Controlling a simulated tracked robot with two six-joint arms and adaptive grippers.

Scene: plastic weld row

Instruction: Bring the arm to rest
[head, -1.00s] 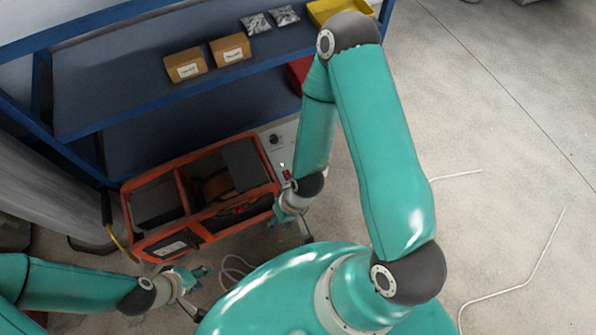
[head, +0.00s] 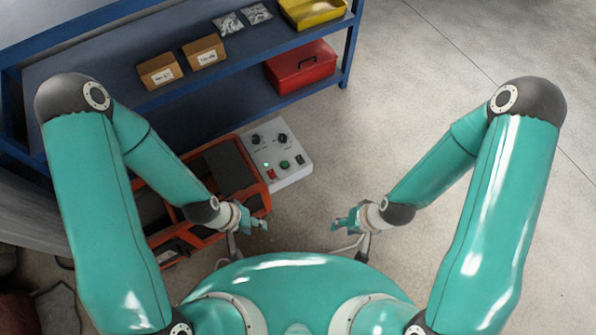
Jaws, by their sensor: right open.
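My two teal arms are bent and raised on either side of my body in the head view. My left gripper (head: 259,222) is in front of the orange-framed machine, near its right front corner, and it looks empty; its finger gap is too small to judge. My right gripper (head: 338,224) is open and empty above bare floor, to the right of the left one. The two grippers point toward each other with a clear gap between them. Neither visibly touches anything.
The orange machine (head: 262,187) is partly hidden behind my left arm. A white control box (head: 291,175) with knobs and buttons adjoins it. A blue shelf (head: 120,105) holds cartons (head: 203,52), silvery bags (head: 229,24), a yellow tray (head: 318,24) and a red box (head: 301,68). Floor at right is clear.

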